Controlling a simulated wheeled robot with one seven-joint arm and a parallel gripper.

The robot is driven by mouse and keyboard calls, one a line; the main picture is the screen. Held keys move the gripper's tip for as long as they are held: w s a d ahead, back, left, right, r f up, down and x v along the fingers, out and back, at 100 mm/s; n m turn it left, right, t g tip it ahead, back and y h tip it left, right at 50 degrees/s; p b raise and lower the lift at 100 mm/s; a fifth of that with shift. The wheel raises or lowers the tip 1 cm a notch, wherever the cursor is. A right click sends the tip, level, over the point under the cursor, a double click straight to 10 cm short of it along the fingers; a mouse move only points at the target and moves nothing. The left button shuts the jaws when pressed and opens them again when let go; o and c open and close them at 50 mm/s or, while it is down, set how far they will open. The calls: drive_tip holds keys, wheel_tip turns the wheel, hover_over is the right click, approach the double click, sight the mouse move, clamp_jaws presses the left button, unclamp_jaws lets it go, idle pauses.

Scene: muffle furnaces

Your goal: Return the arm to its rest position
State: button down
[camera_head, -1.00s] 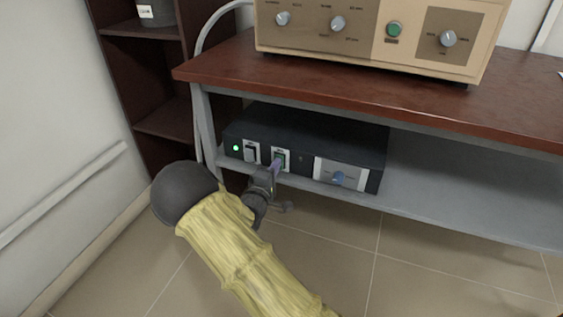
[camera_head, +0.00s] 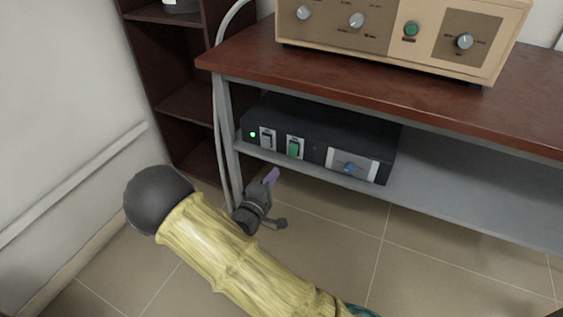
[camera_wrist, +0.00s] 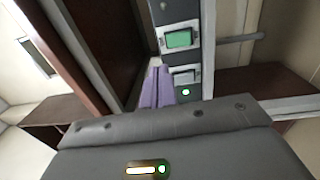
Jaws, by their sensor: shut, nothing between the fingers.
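My arm, in a yellow sleeve (camera_head: 225,245), reaches in from the bottom of the head view. My gripper (camera_head: 272,177) is shut and empty, its purple fingertips in the air in front of the black control box (camera_head: 330,138) and a little below it, apart from it. In the wrist view the purple fingers of my gripper (camera_wrist: 156,87) lie together below the green switch (camera_wrist: 179,39). The box's green switch (camera_head: 294,147) and a small lit green lamp (camera_head: 253,134) show clearly in the head view.
The box stands on the grey lower shelf (camera_head: 450,195) of a bench with a red-brown top (camera_head: 350,88). A beige instrument (camera_head: 385,30) with knobs sits on top. A dark shelf unit (camera_head: 165,60) and a white wall (camera_head: 60,110) are at the left. The tiled floor (camera_head: 400,270) is clear.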

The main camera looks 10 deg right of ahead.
drive_tip(key=shift+s+a, duration=0.45)
drive_tip(key=shift+s, duration=0.1)
drive_tip(key=shift+w, duration=0.15)
drive_tip(key=s+d+r+m+g+y+p, duration=0.1)
drive_tip(key=s+d+r+m+g+y, duration=0.25)
drive_tip(key=s, duration=0.35)
drive_tip(key=s+d+r+m+g+y+p, duration=0.1)
drive_tip(key=s+d+r+m+g+y, duration=0.1)
drive_tip(key=s+d+m+g+y, duration=0.25)
drive_tip(key=s+d+r+m+g+y+p, duration=0.1)
drive_tip(key=s+d+r+m+g+y, duration=0.15)
drive_tip(key=s+g, duration=0.4)
wheel_tip(320, 180, up, 38)
drive_tip(key=s+a+t+p, duration=0.1)
drive_tip(key=p, duration=3.6)
drive_tip(key=shift+s+m+p, duration=0.2)
drive_tip(key=shift+m+p, duration=0.15)
